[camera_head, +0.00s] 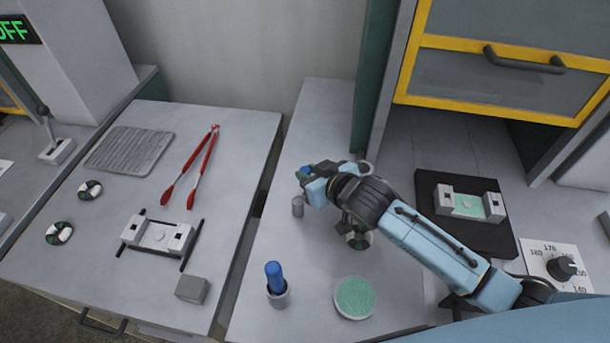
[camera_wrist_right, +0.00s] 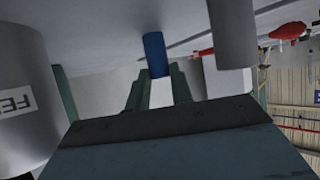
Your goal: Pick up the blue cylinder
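My right gripper (camera_head: 304,177) reaches left over the middle table. A short blue cylinder (camera_head: 304,170) shows only its top at the fingertips. In the right wrist view, the blue cylinder (camera_wrist_right: 155,53) stands at the tips of the green fingers (camera_wrist_right: 158,82), which are apart with a pale gap between them. I cannot tell whether they touch it. A small grey cylinder (camera_head: 297,207) stands just on the near side; it also shows in the wrist view (camera_wrist_right: 232,40). Another blue cylinder (camera_head: 274,271) stands in a grey cup (camera_head: 279,298) nearer me. My left gripper is out of view.
A large labelled grey cylinder (camera_wrist_right: 28,90) is close to the right hand. Red tongs (camera_head: 193,165) and a grey block (camera_head: 192,289) lie on the left table. A dial (camera_head: 562,266) is at right.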

